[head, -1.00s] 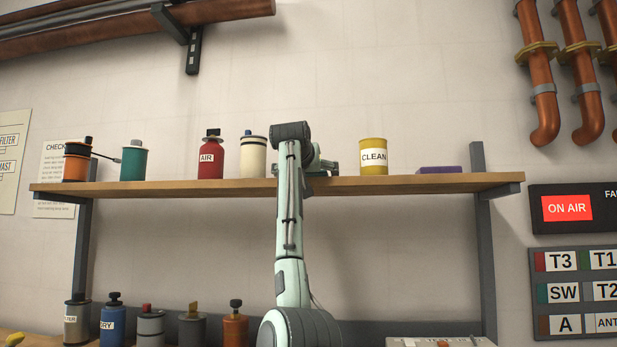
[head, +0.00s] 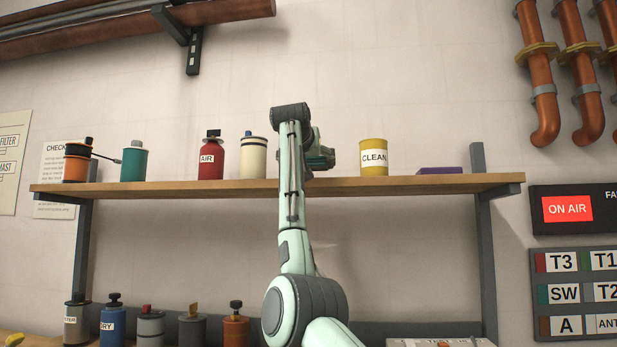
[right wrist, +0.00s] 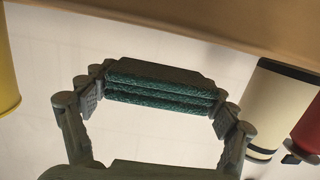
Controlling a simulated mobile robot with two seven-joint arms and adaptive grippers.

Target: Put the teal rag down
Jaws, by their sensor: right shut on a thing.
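My right gripper (head: 320,157) is in front of the shelf's upper edge, between a cream can and a yellow can; the arm partly covers it. In the right wrist view my right gripper (right wrist: 158,100) is shut on the folded teal rag (right wrist: 160,97), which shows as ribbed dark teal layers between the fingers. My left gripper is not in view.
The cream can (head: 253,157) and red AIR bottle (head: 211,158) stand left of my gripper, the yellow CLEAN can (head: 373,157) to its right. A purple folded thing (head: 439,170) lies farther right. Bare shelf shows between the cream and yellow cans.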

